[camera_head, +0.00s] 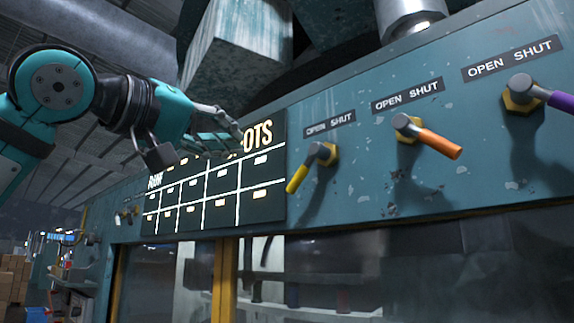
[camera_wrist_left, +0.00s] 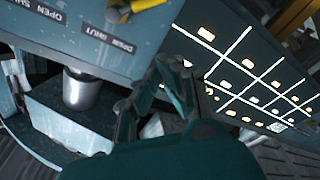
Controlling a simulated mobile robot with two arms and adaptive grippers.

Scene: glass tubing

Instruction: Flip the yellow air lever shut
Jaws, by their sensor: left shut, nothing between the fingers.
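The yellow lever (camera_head: 298,178) sits on the teal panel below an OPEN SHUT label (camera_head: 330,124). Its handle slants down and to the left from a brass nut, toward the OPEN side. In the left wrist view only part of the yellow lever (camera_wrist_left: 148,5) shows at the top edge. My left gripper (camera_head: 234,128) is shut and empty. It is up and to the left of the lever, in front of the dark board, apart from the lever. Its fingers (camera_wrist_left: 170,78) also show in the left wrist view. My right gripper is in neither view.
An orange lever (camera_head: 440,143) and a purple lever (camera_head: 560,100) stand to the right on the same panel, pointing right and down. A dark gridded board (camera_head: 215,190) hangs left of the yellow lever. A metal duct (camera_head: 240,45) is above.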

